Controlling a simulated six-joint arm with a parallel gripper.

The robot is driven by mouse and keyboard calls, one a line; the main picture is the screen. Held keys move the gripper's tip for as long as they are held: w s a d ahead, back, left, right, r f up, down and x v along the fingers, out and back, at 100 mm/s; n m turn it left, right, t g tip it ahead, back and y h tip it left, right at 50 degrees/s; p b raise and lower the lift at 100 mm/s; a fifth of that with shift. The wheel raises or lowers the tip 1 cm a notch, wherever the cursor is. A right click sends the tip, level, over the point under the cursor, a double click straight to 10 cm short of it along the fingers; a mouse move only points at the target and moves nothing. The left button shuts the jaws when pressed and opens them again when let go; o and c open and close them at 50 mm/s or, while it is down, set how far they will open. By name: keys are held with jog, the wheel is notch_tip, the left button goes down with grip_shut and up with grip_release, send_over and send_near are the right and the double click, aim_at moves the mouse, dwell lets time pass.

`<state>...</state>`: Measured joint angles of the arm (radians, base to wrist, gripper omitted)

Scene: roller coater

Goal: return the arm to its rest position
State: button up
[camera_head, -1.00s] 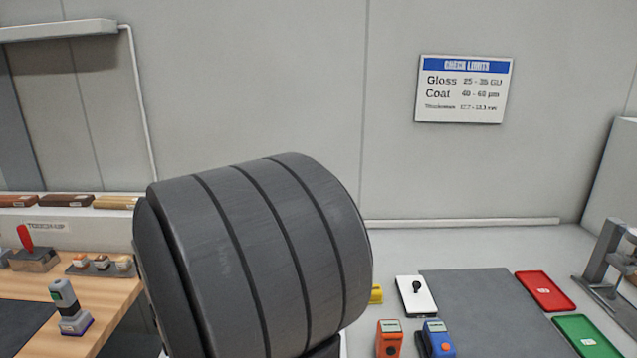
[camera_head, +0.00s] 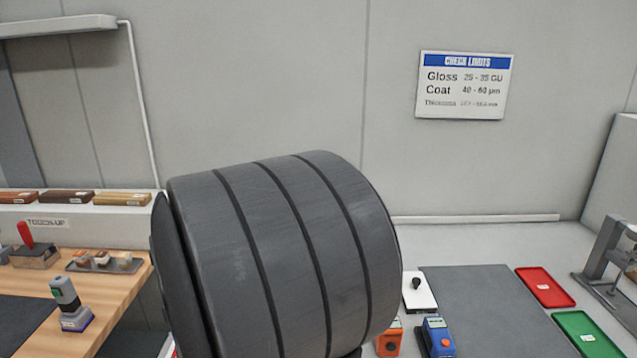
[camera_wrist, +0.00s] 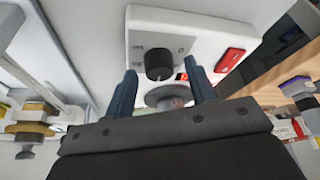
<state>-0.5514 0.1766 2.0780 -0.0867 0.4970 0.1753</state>
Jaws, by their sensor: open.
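My gripper (camera_wrist: 163,88) shows in the wrist view as two dark blue fingers, open and spread apart. A black knob (camera_wrist: 159,64) on a white panel (camera_wrist: 190,22) appears between and beyond the fingertips, with a grey round part (camera_wrist: 168,97) below it. I cannot tell how far the fingers are from the panel, and I see nothing held. In the head view my own dark grey arm link fills the middle, and the gripper is not visible there.
The wooden bench (camera_head: 95,290) at left holds a handheld device (camera_head: 70,305). At right are a grey mat (camera_head: 485,310), a red tray (camera_head: 545,287), a green tray (camera_head: 587,334), a blue meter (camera_head: 436,338) and an orange meter (camera_head: 389,340).

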jog(key=shift+w+d+n+g+y, duration=0.1)
jog(key=shift+n+g+y, duration=0.3)
jog(key=shift+n, duration=1.1)
jog(key=shift+n+g+y, duration=0.3)
jog(key=shift+n+y, duration=0.2)
jog(key=shift+n, duration=1)
jog(key=shift+o, duration=0.4)
jog(key=o, duration=1)
jog(key=shift+r, duration=0.1)
jog(key=s+d+r+m+t+y, duration=0.25)
jog(key=s+r+m+t, duration=0.2)
jog(key=r+t, duration=0.45)
jog(key=shift+m+g, duration=0.3)
jog(key=shift+m, duration=0.15)
jog(key=shift+w+d+r+x, duration=0.1)
jog(key=shift+w+r+x, duration=0.05)
jog(key=shift+x, duration=1.45)
jog(key=shift+w+d+r+x, duration=0.1)
jog(key=shift+r+x, duration=0.05)
jog(key=shift+x, duration=1.45)
jog(key=shift+w+d+r+x, duration=0.1)
jog(key=shift+w+x, duration=0.05)
jog(key=shift+x, duration=1.4)
jog(key=shift+r, duration=0.1)
jog(key=v, duration=1)
jog(key=shift+a, duration=0.15)
